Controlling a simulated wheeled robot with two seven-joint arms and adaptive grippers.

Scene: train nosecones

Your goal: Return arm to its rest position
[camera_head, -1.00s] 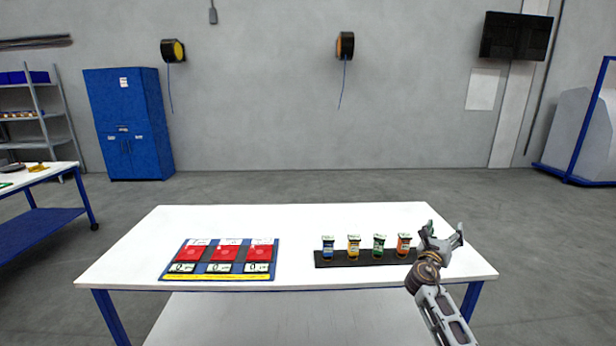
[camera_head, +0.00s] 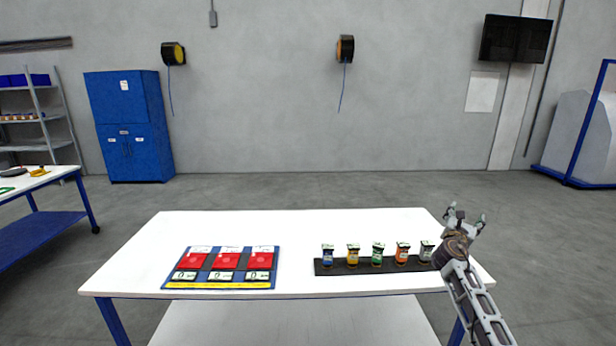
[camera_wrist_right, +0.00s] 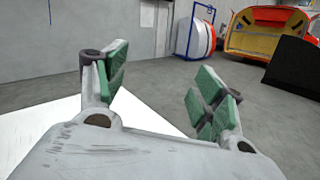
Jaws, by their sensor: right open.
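My right gripper (camera_head: 465,217) is open and empty above the right end of the white table in the head view. Its two green-padded fingers stand apart in the right wrist view (camera_wrist_right: 160,90), with nothing between them. Its arm comes in from the lower right and hides part of the table's right edge. My left gripper is not in view.
The white table (camera_head: 290,225) holds a black rack (camera_head: 340,268) with several small coloured-label jars and a blue board (camera_head: 220,249) with three red squares. A blue cabinet (camera_head: 130,125) stands by the wall. The table's middle is clear.

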